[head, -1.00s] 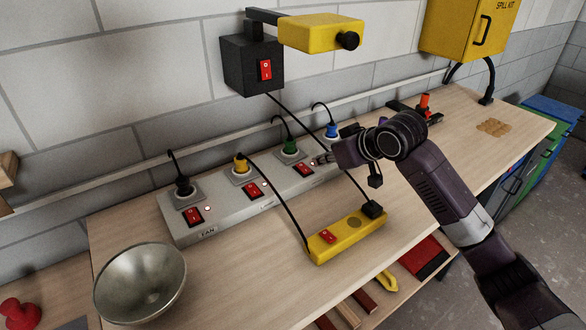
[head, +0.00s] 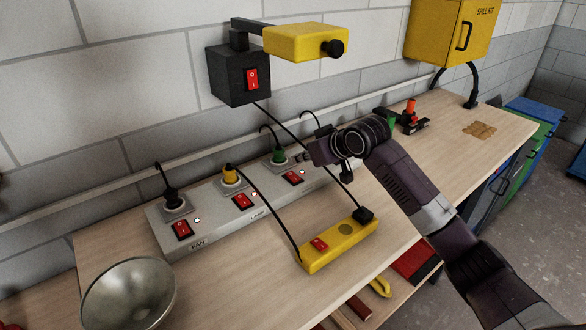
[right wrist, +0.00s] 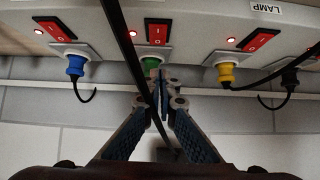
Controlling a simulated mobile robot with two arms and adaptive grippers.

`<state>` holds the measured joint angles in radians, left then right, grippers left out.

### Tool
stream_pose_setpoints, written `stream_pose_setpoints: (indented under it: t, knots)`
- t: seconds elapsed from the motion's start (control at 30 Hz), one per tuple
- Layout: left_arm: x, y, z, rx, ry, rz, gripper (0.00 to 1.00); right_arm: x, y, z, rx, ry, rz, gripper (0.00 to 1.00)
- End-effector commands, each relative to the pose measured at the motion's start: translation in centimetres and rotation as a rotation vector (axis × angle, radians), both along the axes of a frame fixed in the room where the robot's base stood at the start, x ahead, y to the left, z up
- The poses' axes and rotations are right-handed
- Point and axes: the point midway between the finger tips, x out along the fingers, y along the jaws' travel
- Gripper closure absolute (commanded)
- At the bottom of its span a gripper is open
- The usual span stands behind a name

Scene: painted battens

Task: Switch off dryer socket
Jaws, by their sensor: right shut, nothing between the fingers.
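A grey socket strip (head: 222,208) lies along the wall on the bench, with black (head: 174,200), yellow (head: 230,175) and green (head: 280,157) plugs and red switches. FAN and LAMP labels show; I see no dryer label. My right gripper (head: 305,157) is shut and empty by the green plug, hiding the strip's far end. In the right wrist view the fingertips (right wrist: 160,84) are close to the green plug (right wrist: 151,66), below its red switch (right wrist: 158,31); contact is unclear. The blue plug (right wrist: 75,67) and its switch (right wrist: 57,32) show beside it. The visible indicator lights glow red.
A yellow switched block (head: 340,246) with a black cable lies in front of the strip. A metal bowl (head: 128,294) stands at front left. A black switch box (head: 238,76) with a yellow arm (head: 305,42) hangs above.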

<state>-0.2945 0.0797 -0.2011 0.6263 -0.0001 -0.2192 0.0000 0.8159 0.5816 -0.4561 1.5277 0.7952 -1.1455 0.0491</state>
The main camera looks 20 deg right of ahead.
Motion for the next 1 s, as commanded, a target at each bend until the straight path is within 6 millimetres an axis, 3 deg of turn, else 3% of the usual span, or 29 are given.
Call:
stream_pose_setpoints:
  t: [0.2, 0.33, 0.5, 0.87, 1.0]
  knots:
    - [0.0, 0.0, 0.8, 0.000, 0.000, 0.000, 0.60, 2.7, 1.1, -2.3, 0.001, 0.002, 0.000, 1.00]
    - [-0.4, 0.0, 1.3, 0.000, 0.005, 0.001, 0.60, 2.8, 1.0, -4.5, -0.001, 0.004, -0.001, 1.00]
    - [-0.9, 0.0, 1.4, 0.001, 0.013, 0.001, 0.60, 3.0, 1.1, -5.8, -0.001, 0.001, -0.001, 1.00]
    - [-1.0, 0.1, 1.4, 0.002, 0.015, 0.001, 0.60, 3.0, 1.1, -6.1, -0.001, 0.000, 0.000, 1.00]
    - [-1.0, 0.1, 2.3, 0.002, 0.015, 0.002, 0.60, 3.1, 1.2, -6.4, 0.000, 0.004, 0.000, 1.00]
